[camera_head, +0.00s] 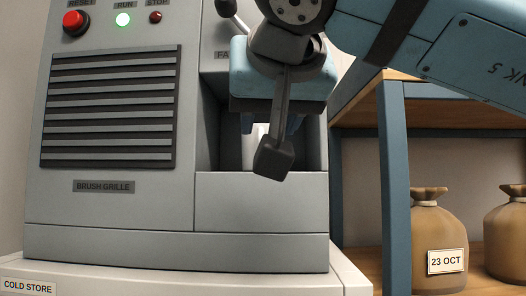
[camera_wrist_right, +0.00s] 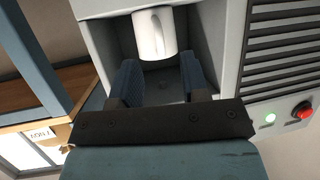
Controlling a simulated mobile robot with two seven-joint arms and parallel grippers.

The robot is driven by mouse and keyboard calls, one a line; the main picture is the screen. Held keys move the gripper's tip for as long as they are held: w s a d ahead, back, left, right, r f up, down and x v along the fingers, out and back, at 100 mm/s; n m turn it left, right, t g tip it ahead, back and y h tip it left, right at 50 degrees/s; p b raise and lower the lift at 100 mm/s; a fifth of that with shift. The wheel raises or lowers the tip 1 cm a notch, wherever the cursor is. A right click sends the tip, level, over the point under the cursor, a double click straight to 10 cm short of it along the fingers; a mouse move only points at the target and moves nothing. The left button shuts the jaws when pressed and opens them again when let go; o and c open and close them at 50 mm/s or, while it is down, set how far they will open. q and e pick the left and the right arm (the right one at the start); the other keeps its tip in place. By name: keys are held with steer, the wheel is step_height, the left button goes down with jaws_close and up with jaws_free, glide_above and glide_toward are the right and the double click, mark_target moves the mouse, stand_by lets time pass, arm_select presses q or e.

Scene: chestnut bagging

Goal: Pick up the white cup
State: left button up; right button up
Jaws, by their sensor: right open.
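The white cup (camera_wrist_right: 155,36) stands in the recess of a grey machine, with its handle side showing in the wrist view. In the head view only a pale part of the cup (camera_head: 252,148) shows, behind my gripper and a dark lever. My right gripper (camera_wrist_right: 158,70) is open, its two blue fingers spread apart and pointing into the recess. The cup is ahead of the fingertips, roughly in line with the gap between them. In the head view my right gripper (camera_head: 272,122) is partly covered by the lever. My left gripper is in neither view.
The machine (camera_head: 112,215) has recess walls close on both sides. A dark lever with a block end (camera_head: 273,158) hangs in front of the recess. A blue-framed shelf (camera_head: 393,180) with brown sacks (camera_head: 437,225) stands at the right.

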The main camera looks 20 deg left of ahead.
mark_target(250, 142)
steer(key=x, duration=0.2)
steer(key=p+x, duration=0.1)
steer(key=x, duration=0.4)
steer(key=shift+w+a+r, duration=0.1)
steer(key=shift+w+r, duration=0.05)
steer(key=shift+w, duration=0.3)
steer(key=shift+s, duration=0.1)
steer(key=shift+c, duration=0.2)
jaws_close()
